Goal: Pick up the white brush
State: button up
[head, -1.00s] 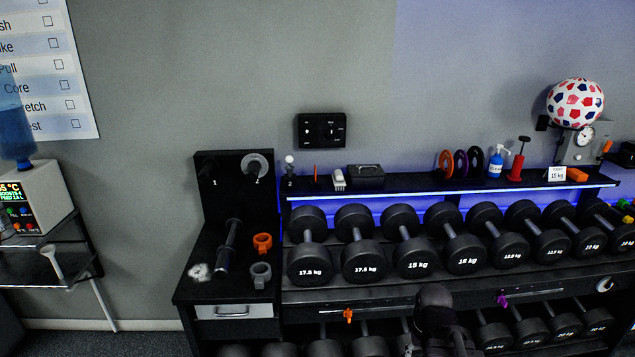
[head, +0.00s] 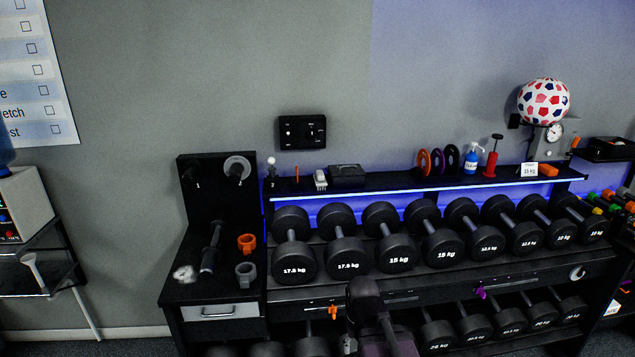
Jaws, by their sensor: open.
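A small white brush-like object (head: 320,180) lies on the narrow top shelf of the dumbbell rack, left of a black box. It is small in the head view, so its bristles cannot be made out clearly. A dark part of my arm (head: 368,305) shows at the bottom centre, in front of the lower rack. My gripper's fingers cannot be made out in this view. Nothing covers the white object.
The top shelf (head: 400,187) also holds a black box (head: 346,176), coloured rings (head: 437,161), a blue bottle (head: 471,160) and a red pump (head: 491,160). Several dumbbells (head: 397,250) fill the tier in front. A black side cabinet (head: 178,288) stands left.

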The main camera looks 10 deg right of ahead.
aim_at(320, 181)
jog(key=z, duration=0.05)
jog(key=i, duration=1.05)
jog(key=u, duration=0.05)
